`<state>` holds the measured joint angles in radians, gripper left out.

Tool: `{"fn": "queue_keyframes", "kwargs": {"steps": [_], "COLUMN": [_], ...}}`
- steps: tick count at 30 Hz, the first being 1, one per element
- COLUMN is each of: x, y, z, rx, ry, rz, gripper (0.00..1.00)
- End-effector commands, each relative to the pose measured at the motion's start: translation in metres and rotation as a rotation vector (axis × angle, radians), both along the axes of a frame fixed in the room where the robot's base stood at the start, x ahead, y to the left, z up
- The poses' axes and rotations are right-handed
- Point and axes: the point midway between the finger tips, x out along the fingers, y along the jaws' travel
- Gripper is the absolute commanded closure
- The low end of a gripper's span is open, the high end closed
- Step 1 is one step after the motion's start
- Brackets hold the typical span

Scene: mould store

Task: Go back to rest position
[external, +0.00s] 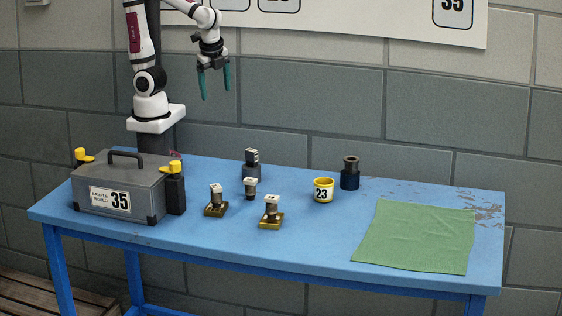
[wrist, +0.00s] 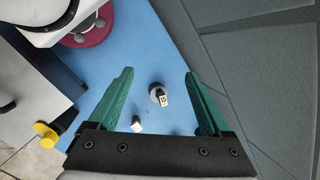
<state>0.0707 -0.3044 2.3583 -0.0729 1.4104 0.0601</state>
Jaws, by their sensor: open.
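My gripper (external: 215,84) hangs high above the back of the blue table, in front of the grey wall, with its teal fingers pointing down. In the wrist view, my gripper (wrist: 160,98) has its two fingers wide apart with nothing held between them. Beyond the fingertips, a dark round piece with a white numbered top (wrist: 160,96) stands on the table far below. A smaller white-topped piece (wrist: 137,125) shows near the left finger. No rest position marker shows in either view.
A grey sample mould box (external: 118,192) with yellow-topped clamps stands at the table's left. Several small numbered pieces stand mid-table near a yellow cup (external: 323,190) and a dark spool-like piece (external: 350,174). A green cloth (external: 416,238) lies at right. The air around my gripper is clear.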

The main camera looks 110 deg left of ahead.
Motion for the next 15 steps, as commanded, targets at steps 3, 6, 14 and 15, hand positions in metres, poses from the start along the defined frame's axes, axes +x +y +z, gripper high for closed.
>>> {"fn": "queue_keyframes", "kwargs": {"steps": [3, 6, 14, 15], "x": [-0.045, -0.057, -0.059, -0.058], "y": [-0.013, -0.02, -0.021, -0.021], "z": [-0.013, -0.019, -0.02, -0.02], "rx": [-0.105, -0.143, -0.146, -0.146], "ry": [-0.065, -0.084, -0.084, -0.084], "rz": [0.137, 0.184, 0.185, 0.185], "gripper": [0.17, 0.17, 0.17, 0.17]}}
